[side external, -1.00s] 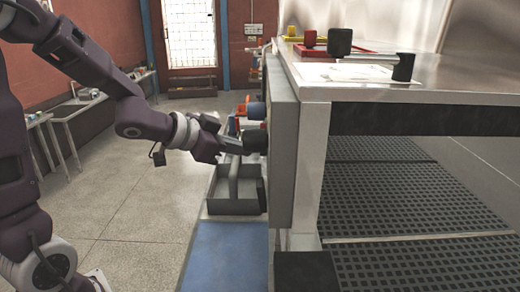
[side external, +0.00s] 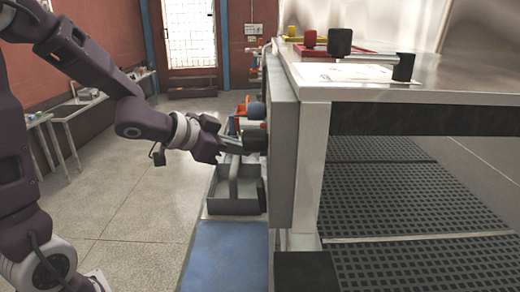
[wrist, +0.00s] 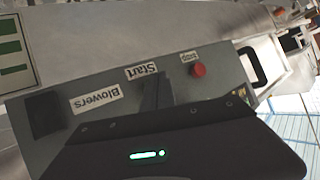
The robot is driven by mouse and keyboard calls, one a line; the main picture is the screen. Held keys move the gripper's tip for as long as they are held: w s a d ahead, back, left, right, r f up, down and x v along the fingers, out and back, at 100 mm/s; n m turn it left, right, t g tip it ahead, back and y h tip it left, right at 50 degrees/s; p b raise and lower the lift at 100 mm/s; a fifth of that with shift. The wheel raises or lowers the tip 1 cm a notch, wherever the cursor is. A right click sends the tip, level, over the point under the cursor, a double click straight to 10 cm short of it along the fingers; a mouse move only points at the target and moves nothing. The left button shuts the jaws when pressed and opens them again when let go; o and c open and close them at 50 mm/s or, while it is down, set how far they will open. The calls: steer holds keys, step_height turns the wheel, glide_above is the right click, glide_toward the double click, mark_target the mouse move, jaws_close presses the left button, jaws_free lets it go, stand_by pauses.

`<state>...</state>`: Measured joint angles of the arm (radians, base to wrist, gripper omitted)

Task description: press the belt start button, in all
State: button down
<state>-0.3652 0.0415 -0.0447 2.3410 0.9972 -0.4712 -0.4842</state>
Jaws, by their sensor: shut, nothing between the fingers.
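The grey control panel (wrist: 110,75) appears upside down in the wrist view, with a "Start" label (wrist: 141,71) and a "Blowers" label (wrist: 96,98). My gripper (wrist: 157,86) is shut and empty, its fingers pointing at the panel beside the "Start" label. The fingers hide the spot where a start button could be, so I cannot tell whether they touch or press it. A small red button (wrist: 199,70) sits right of the label. In the side view my gripper (side external: 243,146) reaches the panel's face, next to a dark knob (side external: 254,139).
A dark square part (wrist: 42,113) is at the panel's left in the wrist view. In the side view a grey open tray (side external: 236,206) stands below my gripper. The steel table (side external: 440,84) is right of the panel. Open floor (side external: 145,195) lies to the left.

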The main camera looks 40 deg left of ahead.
steer(key=shift+w+d, duration=0.3)
steer(key=shift+d, duration=0.05)
